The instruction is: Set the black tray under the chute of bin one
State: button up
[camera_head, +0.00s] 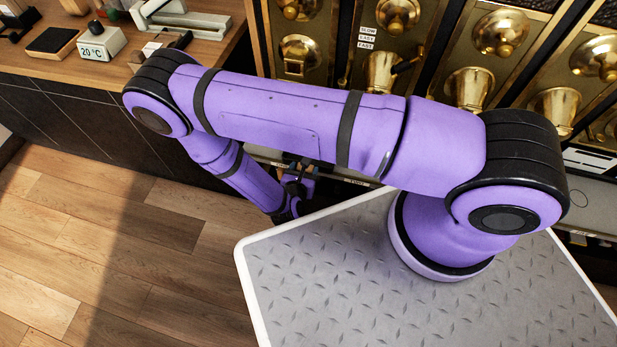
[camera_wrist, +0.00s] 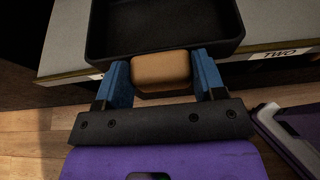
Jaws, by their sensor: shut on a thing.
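The black tray (camera_wrist: 238,35) shows in the wrist view at the top, with high dark walls and a tan handle block (camera_wrist: 160,72) on its near side. My gripper (camera_wrist: 160,80) is shut on that handle, one blue finger on each side. The tray is at the edge of a pale shelf (camera_wrist: 277,35); I cannot tell whether it rests on it or hangs just above. In the head view my gripper (camera_head: 297,190) is low by the shelf front, partly hidden by my arm, which also hides the tray. Which chute is bin one's cannot be read.
A label reading TWO (camera_wrist: 280,54) is on the shelf edge right of the tray. Brass bin fronts with chutes (camera_head: 383,72) stand in a row behind. The wooden floor (camera_head: 120,250) is clear.

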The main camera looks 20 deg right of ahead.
jog(key=w, duration=0.4)
jog(key=w+a, duration=0.1)
jog(key=w, duration=0.7)
jog(key=shift+w+a, duration=0.35)
jog(key=shift+w+f, duration=0.15)
jog(key=shift+f, duration=0.5)
jog(key=shift+f, duration=0.5)
jog(key=o, duration=1.4)
jog(key=v, duration=1.1)
